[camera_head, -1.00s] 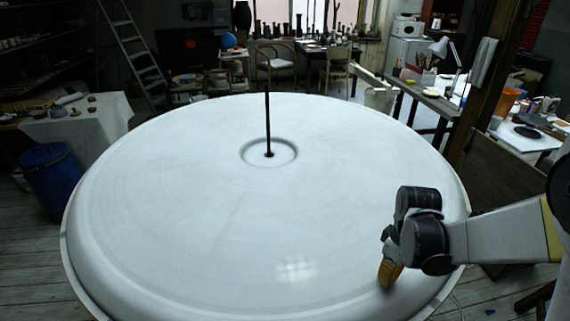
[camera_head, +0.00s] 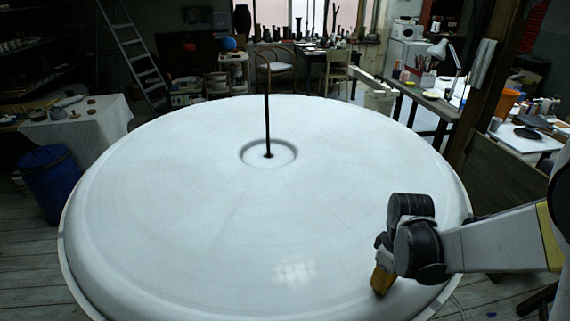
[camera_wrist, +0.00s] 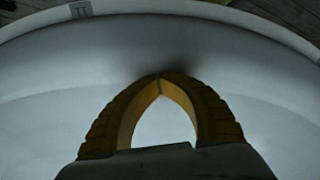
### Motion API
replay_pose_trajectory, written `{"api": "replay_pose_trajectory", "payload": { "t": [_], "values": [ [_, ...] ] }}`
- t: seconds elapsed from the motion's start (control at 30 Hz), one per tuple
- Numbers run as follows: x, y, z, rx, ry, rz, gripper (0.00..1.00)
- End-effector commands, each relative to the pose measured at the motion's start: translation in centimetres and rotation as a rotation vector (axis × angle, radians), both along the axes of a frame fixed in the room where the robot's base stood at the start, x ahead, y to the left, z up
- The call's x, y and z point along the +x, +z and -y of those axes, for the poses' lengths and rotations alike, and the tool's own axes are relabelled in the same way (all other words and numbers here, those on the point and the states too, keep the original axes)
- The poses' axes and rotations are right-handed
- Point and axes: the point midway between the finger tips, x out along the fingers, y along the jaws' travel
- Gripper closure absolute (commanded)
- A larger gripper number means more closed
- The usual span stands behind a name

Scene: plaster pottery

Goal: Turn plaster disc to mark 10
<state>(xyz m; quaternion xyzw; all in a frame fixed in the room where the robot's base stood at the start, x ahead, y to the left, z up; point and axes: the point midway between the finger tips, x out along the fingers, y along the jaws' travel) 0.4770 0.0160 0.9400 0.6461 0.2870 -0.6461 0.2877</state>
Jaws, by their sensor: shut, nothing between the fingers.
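The large white plaster disc (camera_head: 180,210) fills the middle of the head view, with a dark upright rod (camera_head: 267,120) at its hub. My gripper (camera_head: 380,282) is at the disc's front right, low over the surface near the raised rim. In the wrist view my gripper (camera_wrist: 159,78) shows its two yellow-brown fingers meeting at the tips, with nothing between them. The tips are at or close to the disc's rounded rim (camera_wrist: 60,65); I cannot tell if they touch. A small marked plate (camera_wrist: 81,9) sits on the outer border; its sign is too dim to read surely.
A blue barrel (camera_head: 50,180) and a white-draped table (camera_head: 85,125) stand at the left. A ladder (camera_head: 135,60) leans behind. A chair (camera_head: 275,70) and cluttered tables are at the back, and a work table with a lamp (camera_head: 438,50) at the right.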

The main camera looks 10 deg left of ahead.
Motion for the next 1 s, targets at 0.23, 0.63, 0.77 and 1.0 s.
{"api": "replay_pose_trajectory", "payload": {
  "t": [0.23, 0.63, 0.77, 1.0],
  "values": [
    [-1.0, -0.1, -1.8, 0.006, 0.005, 0.000, 1.00],
    [-2.5, -0.1, -4.2, 0.006, 0.004, 0.000, 1.00],
    [-3.0, -0.1, -4.9, 0.004, 0.003, 0.000, 1.00],
    [-3.6, -0.1, -5.9, 0.003, 0.002, 0.000, 1.00]
  ]
}}
